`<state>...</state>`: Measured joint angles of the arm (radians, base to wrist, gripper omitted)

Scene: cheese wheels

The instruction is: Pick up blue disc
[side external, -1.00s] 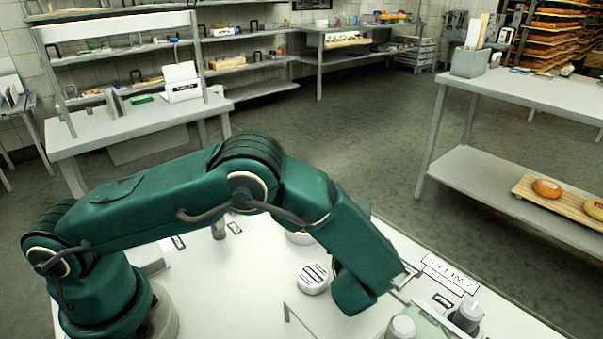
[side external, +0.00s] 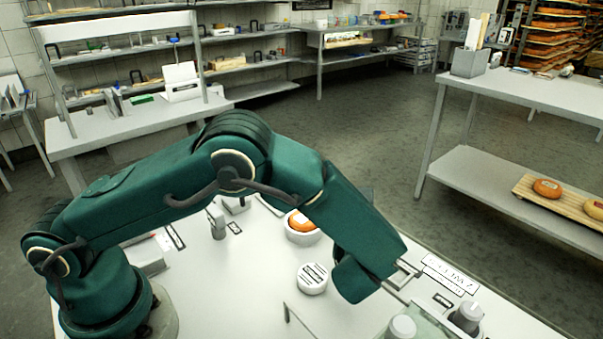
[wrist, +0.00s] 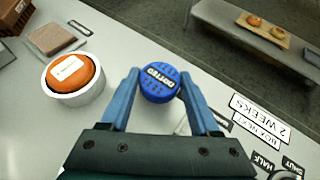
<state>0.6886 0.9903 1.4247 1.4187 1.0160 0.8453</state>
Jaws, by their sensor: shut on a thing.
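The blue disc (wrist: 159,84) sits between the two fingers of my gripper (wrist: 160,92) in the wrist view. It is round and ribbed, with white lettering on its face. The fingers press on its two sides, so my gripper is shut on it. In the side external view my arm hides the disc and the fingertips. I cannot tell from these frames whether the disc touches the table.
An orange cheese (wrist: 72,71) sits in a white round dish (wrist: 76,97) left of the disc. A "2 WEEKS" label (wrist: 262,115) lies to the right. A white striped round piece (side external: 312,278) and knobs (side external: 467,317) stand on the table (side external: 235,280).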

